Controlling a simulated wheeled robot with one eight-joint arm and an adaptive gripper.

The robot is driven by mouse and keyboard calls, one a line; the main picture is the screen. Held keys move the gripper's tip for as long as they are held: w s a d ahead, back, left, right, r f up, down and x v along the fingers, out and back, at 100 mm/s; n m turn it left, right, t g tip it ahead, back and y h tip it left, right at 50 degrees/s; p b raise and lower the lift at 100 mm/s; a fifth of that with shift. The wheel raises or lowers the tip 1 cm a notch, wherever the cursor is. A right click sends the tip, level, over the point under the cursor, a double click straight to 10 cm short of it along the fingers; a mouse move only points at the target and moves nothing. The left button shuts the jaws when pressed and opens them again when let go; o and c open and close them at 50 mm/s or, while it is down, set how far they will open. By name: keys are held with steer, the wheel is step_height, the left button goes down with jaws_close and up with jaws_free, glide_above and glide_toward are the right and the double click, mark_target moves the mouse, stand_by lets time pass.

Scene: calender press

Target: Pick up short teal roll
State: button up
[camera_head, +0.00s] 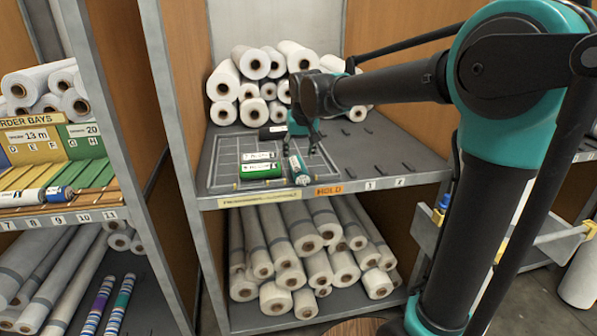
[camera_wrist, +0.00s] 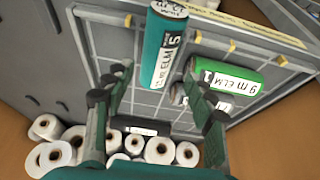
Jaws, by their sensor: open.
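The short teal roll (camera_head: 298,170) has a white label and lies at the front of the marked grid on the middle shelf. In the wrist view the teal roll (camera_wrist: 163,50) runs up the picture, its lower end between my two fingertips. My gripper (camera_head: 303,143) is open, just above and behind the roll. In the wrist view the gripper (camera_wrist: 157,72) shows a finger on each side, apart from the roll. I cannot tell the exact height gap.
A green roll (camera_head: 260,171) lies just left of the teal one, with another labelled roll (camera_head: 258,156) behind it. A dark roll (camera_head: 272,132) lies farther back, before stacked white rolls (camera_head: 254,64). The shelf's right side (camera_head: 370,150) has small dark pegs.

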mark_target(299, 164)
steer(key=shift+x, duration=3.7)
steer(key=shift+s+d, duration=0.1)
steer(key=shift+d, duration=0.1)
steer(key=c, duration=1.1)
steer(key=shift+r, duration=0.1)
